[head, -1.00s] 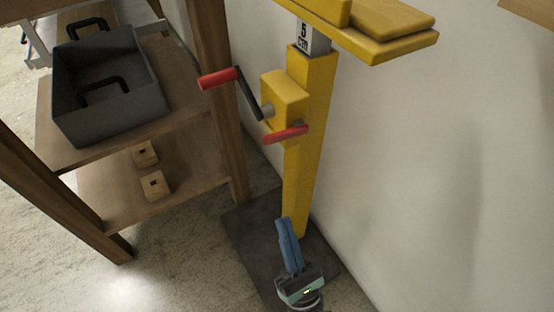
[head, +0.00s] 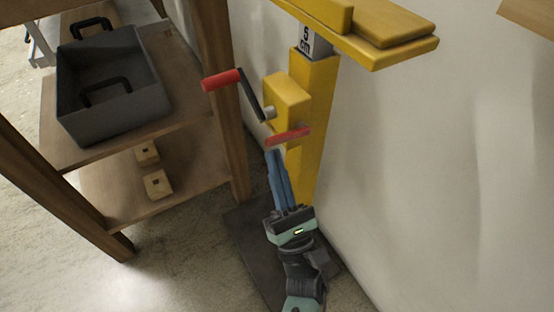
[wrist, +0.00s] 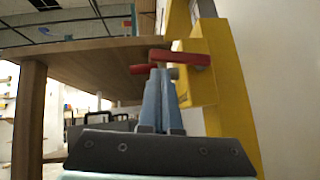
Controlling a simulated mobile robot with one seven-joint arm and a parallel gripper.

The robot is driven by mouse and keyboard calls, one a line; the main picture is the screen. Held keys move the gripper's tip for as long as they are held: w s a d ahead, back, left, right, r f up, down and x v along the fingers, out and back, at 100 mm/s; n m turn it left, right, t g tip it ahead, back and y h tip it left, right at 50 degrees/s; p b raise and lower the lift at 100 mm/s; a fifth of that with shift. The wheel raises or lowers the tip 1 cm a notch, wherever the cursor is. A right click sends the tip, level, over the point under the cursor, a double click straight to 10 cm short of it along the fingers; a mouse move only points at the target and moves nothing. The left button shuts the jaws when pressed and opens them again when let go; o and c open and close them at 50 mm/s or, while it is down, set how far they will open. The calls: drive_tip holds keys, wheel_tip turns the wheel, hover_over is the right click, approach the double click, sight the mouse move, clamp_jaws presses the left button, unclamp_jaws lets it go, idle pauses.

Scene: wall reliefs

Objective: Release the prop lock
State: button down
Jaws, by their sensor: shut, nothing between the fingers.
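The yellow prop (head: 314,125) stands upright near the wall, with a yellow box (head: 287,97) on its post. A short red lever (head: 290,138) sticks out low on this box; I take it for the prop lock. It also shows in the wrist view (wrist: 181,57). A crank with a red grip (head: 220,79) reaches left from the box. My gripper (head: 272,153) has blue fingers, shut and empty, pointing up. Its tips are just below the lever's left end. In the wrist view the tips (wrist: 160,73) overlap the lever's underside; I cannot tell whether they touch.
A wooden shelf unit (head: 228,140) stands to the left, holding a dark tray (head: 110,117) and small wooden blocks (head: 158,184). A yellow beam (head: 375,35) tops the prop. The white wall (head: 430,170) is close on the right. A dark base plate (head: 250,240) lies on the floor.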

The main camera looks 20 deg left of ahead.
sight(273, 141)
drive_tip(key=shift+d+r, duration=0.1)
drive_tip(key=shift+r, duration=0.25)
drive_tip(key=shift+r+m+t+h+p, duration=0.2)
drive_tip(key=shift+m+t+h+p, duration=0.1)
drive_tip(key=shift+m+h, duration=0.3)
drive_tip(key=shift+r+m+t+h+p, duration=0.2)
drive_tip(key=shift+m+t+h+p, duration=0.15)
drive_tip(key=shift+m, duration=0.35)
drive_tip(key=m+h+p, duration=0.1)
drive_tip(key=r+m+t+h+p, duration=0.1)
drive_tip(key=m+h, duration=0.1)
drive_tip(key=r+m+h+p, duration=0.1)
drive_tip(key=m+h, duration=0.1)
drive_tip(key=shift+s+a+r+t, duration=0.1)
drive_tip(key=shift+s+a+t, duration=0.1)
drive_tip(key=shift+t, duration=0.15)
drive_tip(key=r+m+g+h+p, duration=0.1)
drive_tip(key=m+h+p, duration=0.1)
drive_tip(key=m+p, duration=0.2)
drive_tip(key=w+d+r+m+g+h+p, duration=0.1)
drive_tip(key=r+m+h+p, duration=0.1)
drive_tip(key=p, duration=0.5)
drive_tip(key=r+m+g+h+p, duration=0.1)
drive_tip(key=m+h+p, duration=0.3)
drive_tip(key=m+p, duration=0.1)
drive_tip(key=shift+w+d+r+m+g+p, duration=0.15)
drive_tip(key=shift+w+r+m+g+p, duration=0.2)
drive_tip(key=shift+m, duration=0.55)
